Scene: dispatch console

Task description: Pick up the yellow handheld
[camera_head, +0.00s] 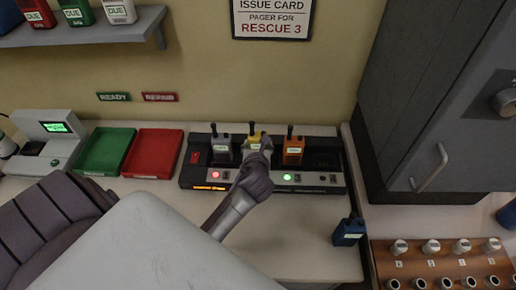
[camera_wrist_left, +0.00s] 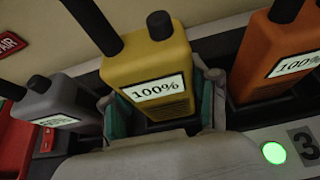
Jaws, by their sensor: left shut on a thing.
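The yellow handheld (camera_head: 254,139) stands upright in the black charger rack (camera_head: 318,185) between a grey handheld (camera_head: 221,143) and an orange handheld (camera_head: 293,150). In the left wrist view the yellow handheld (camera_wrist_left: 152,75) shows a screen reading 100%. My left gripper (camera_head: 257,158) is over the front of it, and in the wrist view its fingers (camera_wrist_left: 163,108) are shut on the yellow handheld's two sides. My right gripper is not in view.
A green tray (camera_head: 106,151) and a red tray (camera_head: 152,153) lie left of the rack. A blue handheld (camera_head: 348,232) stands at the counter's right, near a wooden board (camera_head: 440,262) with several knobs. A grey cabinet (camera_head: 437,110) rises at right. The rack's rightmost slot looks empty.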

